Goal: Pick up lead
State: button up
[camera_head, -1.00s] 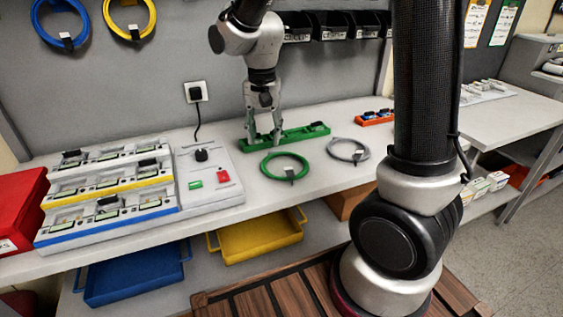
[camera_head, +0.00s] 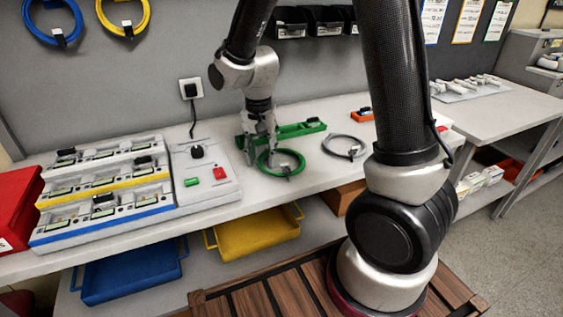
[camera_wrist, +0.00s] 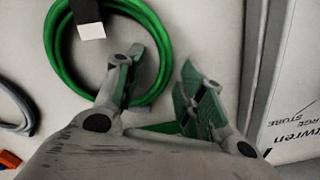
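A green coiled lead (camera_head: 300,158) with a dark and white connector lies flat on the bench. It also shows in the wrist view (camera_wrist: 60,78), at the upper left. My gripper (camera_head: 261,160) is low over the coil's left edge. In the wrist view my gripper (camera_wrist: 158,72) is open, with one finger over the inside of the ring and the other outside, and the ring's near side shows between them. Whether a finger touches the lead cannot be told. A grey coiled lead (camera_head: 343,147) lies to the right.
A green tray (camera_head: 300,130) lies just behind the coil. A charging station (camera_head: 105,190) and a grey box with red and green switches (camera_head: 205,182) stand to the left. Blue and yellow leads (camera_head: 125,30) hang on the wall.

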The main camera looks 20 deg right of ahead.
grip_shut()
notch_tip(320, 180, up, 10)
dwell(0.5)
jog(key=shift+a, duration=0.1)
dwell(0.7)
